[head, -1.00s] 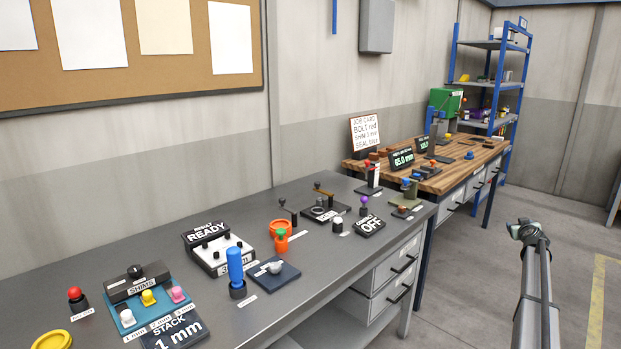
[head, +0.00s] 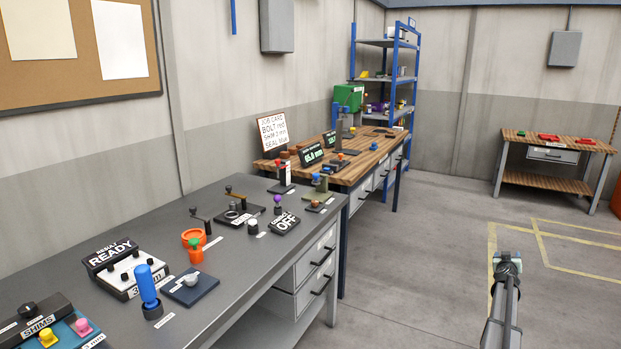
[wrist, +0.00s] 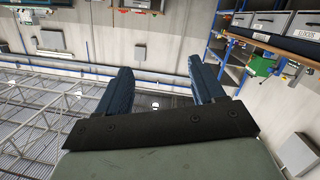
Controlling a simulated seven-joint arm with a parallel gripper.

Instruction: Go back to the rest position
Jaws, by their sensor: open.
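My gripper (wrist: 160,88) is open and empty in the wrist view, its two dark blue fingers spread wide with only the far room between them. In the head view my arm rises at the lower right over bare floor, apart from both benches; the fingertips cannot be made out there. The wrist view is turned over, with the roof and its beams at the lower left.
A grey bench (head: 235,285) at the left holds a blue-handled tool (head: 148,286), a READY display (head: 112,254) and other devices. A wooden bench (head: 372,158) and blue shelves (head: 385,41) stand behind it. A low table (head: 550,184) stands far right. The floor between is clear.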

